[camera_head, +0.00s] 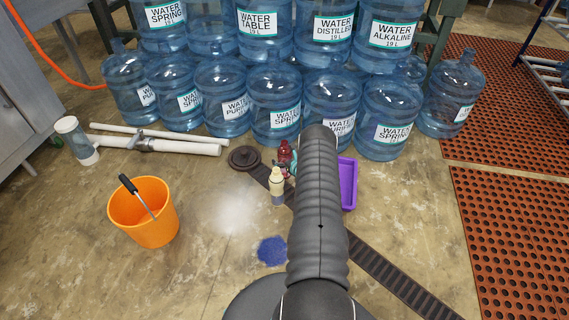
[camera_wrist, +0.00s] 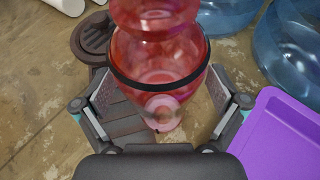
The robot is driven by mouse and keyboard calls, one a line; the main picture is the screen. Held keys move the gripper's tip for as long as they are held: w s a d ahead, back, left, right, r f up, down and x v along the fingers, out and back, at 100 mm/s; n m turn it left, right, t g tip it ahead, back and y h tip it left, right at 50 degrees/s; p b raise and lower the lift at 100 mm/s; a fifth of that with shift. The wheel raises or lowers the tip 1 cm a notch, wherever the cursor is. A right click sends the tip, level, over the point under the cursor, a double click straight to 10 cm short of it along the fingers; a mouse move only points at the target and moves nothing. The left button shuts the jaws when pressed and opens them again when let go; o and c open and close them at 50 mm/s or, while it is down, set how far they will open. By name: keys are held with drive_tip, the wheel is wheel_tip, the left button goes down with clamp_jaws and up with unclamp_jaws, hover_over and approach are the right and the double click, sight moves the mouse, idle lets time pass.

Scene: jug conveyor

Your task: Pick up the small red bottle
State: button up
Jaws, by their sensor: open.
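The small red bottle (camera_head: 286,154) stands on the floor in front of the blue jugs, partly behind a cream bottle in the head view. In the wrist view the red bottle (camera_wrist: 156,62) is large and see-through, with a dark band around it. My gripper (camera_wrist: 160,112) is open, with one finger on each side of the bottle's lower part. I cannot tell whether the fingers touch it. In the head view my arm hides most of my gripper.
Several blue water jugs (camera_head: 272,92) stand behind. A purple tray (camera_head: 348,184) is close on the right. A cream bottle (camera_head: 277,188) stands in front of the red one. An orange bucket (camera_head: 150,225), white pipes (camera_head: 180,146) and a dark round lid (camera_head: 243,158) lie left.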

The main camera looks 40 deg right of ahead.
sight(284, 152)
drive_tip(key=c, duration=1.3)
drive_tip(key=shift+r, duration=0.45)
wheel_tip(284, 152, up, 3)
drive_tip(key=shift+r, duration=0.15)
drive_tip(key=d+r+b, duration=0.1)
drive_tip(key=d+r, duration=0.5)
drive_tip(key=d, duration=0.5)
drive_tip(key=shift+d+r, duration=0.4)
drive_tip(key=shift+w, duration=0.15)
